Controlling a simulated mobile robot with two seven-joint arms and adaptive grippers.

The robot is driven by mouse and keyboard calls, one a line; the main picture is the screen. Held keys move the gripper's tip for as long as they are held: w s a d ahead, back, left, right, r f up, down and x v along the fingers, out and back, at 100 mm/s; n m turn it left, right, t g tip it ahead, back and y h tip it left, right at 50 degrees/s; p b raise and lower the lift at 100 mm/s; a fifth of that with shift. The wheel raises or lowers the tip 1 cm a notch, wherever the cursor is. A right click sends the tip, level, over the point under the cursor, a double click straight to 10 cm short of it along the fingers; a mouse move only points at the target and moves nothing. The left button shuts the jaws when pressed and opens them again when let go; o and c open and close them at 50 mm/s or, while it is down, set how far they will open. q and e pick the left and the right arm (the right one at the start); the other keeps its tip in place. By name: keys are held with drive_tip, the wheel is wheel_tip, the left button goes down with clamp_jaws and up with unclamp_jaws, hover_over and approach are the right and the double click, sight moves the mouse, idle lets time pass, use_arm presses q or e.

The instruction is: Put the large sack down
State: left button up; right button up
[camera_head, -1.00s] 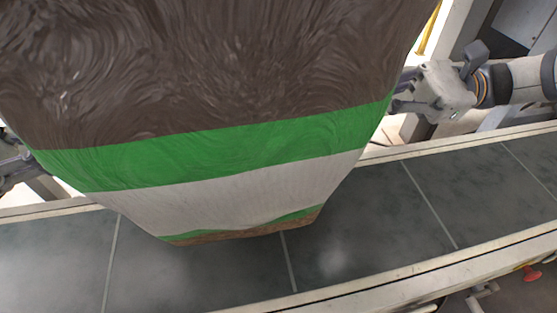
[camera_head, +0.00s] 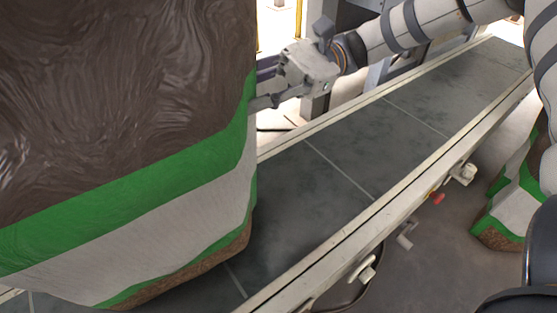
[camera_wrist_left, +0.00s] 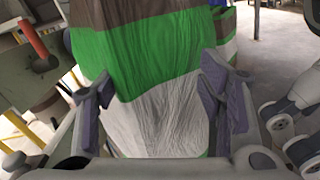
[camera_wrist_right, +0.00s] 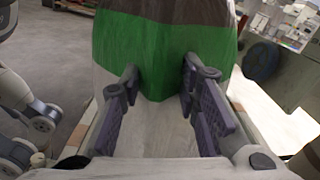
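The large sack (camera_head: 110,120), brown with green and white bands, fills the left of the head view. Its lower end hangs over the belt conveyor; I cannot tell whether it touches it. My right gripper (camera_head: 262,87) is at the sack's right side. In the right wrist view its fingers (camera_wrist_right: 160,90) sit on either side of a sack edge (camera_wrist_right: 150,140). My left gripper is outside the head view. In the left wrist view its fingers (camera_wrist_left: 160,95) are spread wide around the sack's side (camera_wrist_left: 150,60).
The grey belt conveyor (camera_head: 330,170) runs diagonally to the upper right, and its visible belt is clear. Knobs and a red button (camera_head: 437,198) stick out from its near rail. Another banded sack (camera_head: 508,212) stands to the right, beyond the near rail.

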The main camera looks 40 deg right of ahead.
use_arm(q)
drive_tip(key=a, duration=1.2)
use_arm(e)
drive_tip(key=shift+o, duration=0.3)
drive_tip(key=o, duration=0.7)
drive_tip(key=d, duration=1.2)
drive_tip(key=shift+f, duration=0.1)
